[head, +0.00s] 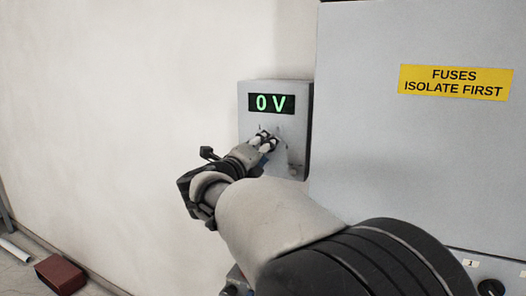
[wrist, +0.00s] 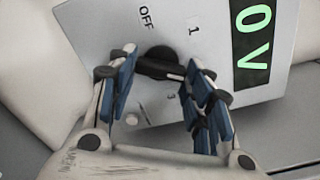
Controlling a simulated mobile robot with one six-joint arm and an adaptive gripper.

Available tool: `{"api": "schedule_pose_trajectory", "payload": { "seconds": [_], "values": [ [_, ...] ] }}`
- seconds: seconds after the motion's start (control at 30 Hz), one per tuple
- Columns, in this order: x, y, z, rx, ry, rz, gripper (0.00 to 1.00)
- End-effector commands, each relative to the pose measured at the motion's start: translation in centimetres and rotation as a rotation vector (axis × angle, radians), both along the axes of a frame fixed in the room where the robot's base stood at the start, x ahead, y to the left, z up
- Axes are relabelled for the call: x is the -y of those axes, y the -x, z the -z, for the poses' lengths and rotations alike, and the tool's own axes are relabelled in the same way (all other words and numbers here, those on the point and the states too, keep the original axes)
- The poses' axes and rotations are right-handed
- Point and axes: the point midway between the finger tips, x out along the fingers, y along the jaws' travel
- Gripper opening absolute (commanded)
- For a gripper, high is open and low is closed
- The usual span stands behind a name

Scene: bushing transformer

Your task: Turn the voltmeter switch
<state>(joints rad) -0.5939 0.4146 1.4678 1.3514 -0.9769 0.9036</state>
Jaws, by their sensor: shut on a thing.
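The voltmeter (head: 296,132) is a grey box on the wall with a green display (head: 271,103) reading 0 V. The display also shows at the upper right of the wrist view (wrist: 254,38). The switch (wrist: 158,60) is a black knob with a bar handle, on the box face below the display. Labels OFF, 1 and 3 show around it; part of the dial is hidden by a finger. My gripper (wrist: 161,64) is shut on the switch, with a fingertip on either side of it. In the head view my gripper (head: 265,141) covers the switch.
A large grey cabinet (head: 410,160) with a yellow "FUSES ISOLATE FIRST" sign (head: 455,82) stands close to the right of the voltmeter. The white wall (head: 120,120) to the left is clear. A reddish-brown block (head: 60,274) lies on the floor at lower left.

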Motion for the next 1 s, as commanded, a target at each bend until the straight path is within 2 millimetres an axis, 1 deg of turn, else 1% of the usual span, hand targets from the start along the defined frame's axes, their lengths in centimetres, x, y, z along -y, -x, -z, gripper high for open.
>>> {"api": "schedule_pose_trajectory", "payload": {
  "seconds": [0.2, 0.23, 0.5, 0.83, 0.93, 1.0],
  "values": [
    [0.0, 0.0, 0.0, 0.000, 0.000, 0.000, 0.23],
    [0.0, 0.0, 0.0, 0.000, 0.000, 0.001, 0.48],
    [0.0, 0.0, 0.0, 0.000, 0.001, 0.000, 0.66],
    [0.0, 0.1, 0.0, 0.000, 0.001, 0.000, 0.67],
    [-0.4, 0.7, 0.0, 0.000, 0.000, -0.002, 0.67],
    [-0.7, 1.6, -0.1, 0.000, 0.000, -0.004, 0.67]
  ]
}}
